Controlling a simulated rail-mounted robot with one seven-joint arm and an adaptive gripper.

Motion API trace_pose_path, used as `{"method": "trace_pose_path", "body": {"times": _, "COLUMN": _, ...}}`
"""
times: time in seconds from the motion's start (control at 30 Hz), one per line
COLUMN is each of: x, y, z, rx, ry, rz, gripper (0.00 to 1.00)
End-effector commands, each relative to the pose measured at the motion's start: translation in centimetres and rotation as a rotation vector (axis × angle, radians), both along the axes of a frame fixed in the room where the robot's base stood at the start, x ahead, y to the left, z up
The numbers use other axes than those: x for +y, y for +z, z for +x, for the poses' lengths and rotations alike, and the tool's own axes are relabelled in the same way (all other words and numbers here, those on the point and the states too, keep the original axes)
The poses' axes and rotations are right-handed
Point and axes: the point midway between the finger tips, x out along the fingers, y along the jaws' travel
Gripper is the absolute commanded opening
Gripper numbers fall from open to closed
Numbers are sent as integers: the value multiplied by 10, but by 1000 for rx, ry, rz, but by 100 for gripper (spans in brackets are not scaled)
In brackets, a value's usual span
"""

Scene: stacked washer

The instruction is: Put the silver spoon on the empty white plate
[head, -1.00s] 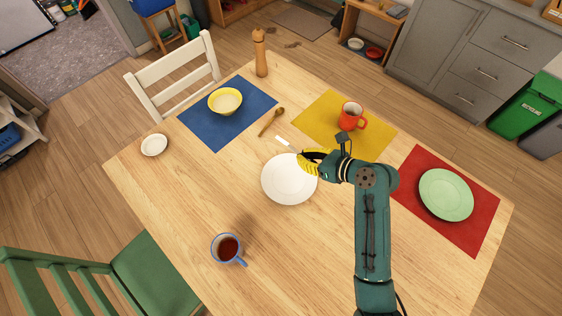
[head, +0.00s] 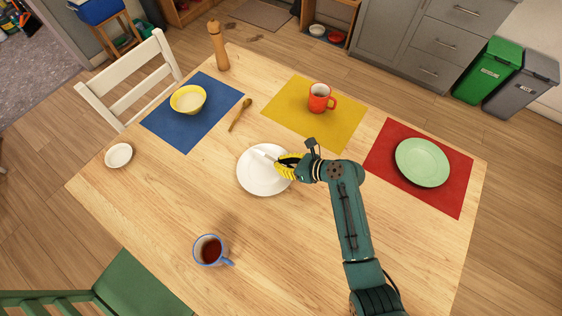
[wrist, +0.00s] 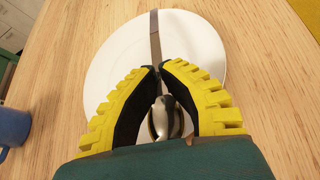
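The white plate (head: 254,178) lies empty-looking near the middle of the table, apart from the spoon over it. My gripper (head: 277,160), with yellow and black fingers, is over the plate's right side. It is shut on the silver spoon (head: 263,155), whose handle points away from the fingertips across the plate. In the wrist view the handle (wrist: 154,38) crosses the far part of the plate (wrist: 108,62), and the rounded bowl (wrist: 165,118) sits between the fingers. I cannot tell whether the spoon touches the plate.
A wooden spoon (head: 240,114) lies beside the blue mat holding a yellow bowl (head: 188,98). A red mug (head: 319,98) is on the yellow mat, a green plate (head: 422,162) on the red mat. A blue mug of tea (head: 209,250) stands at the front. A small white dish (head: 118,155) is left.

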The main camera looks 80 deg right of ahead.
Motion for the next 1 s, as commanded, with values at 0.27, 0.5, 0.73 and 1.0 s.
{"method": "trace_pose_path", "body": {"times": 0.27, "x": 0, "y": -3, "z": 0, "rx": -1, "ry": -1, "rz": -1, "gripper": 33}}
{"method": "trace_pose_path", "body": {"times": 0.5, "x": 0, "y": -3, "z": 0, "rx": -1, "ry": 0, "rz": 0, "gripper": 33}}
{"method": "trace_pose_path", "body": {"times": 0.73, "x": 2, "y": 16, "z": -13, "rx": 0, "ry": -4, "rz": 0, "gripper": 33}}
{"method": "trace_pose_path", "body": {"times": 1.0, "x": 13, "y": 50, "z": -74, "rx": -1, "ry": -6, "rz": -1, "gripper": 33}}
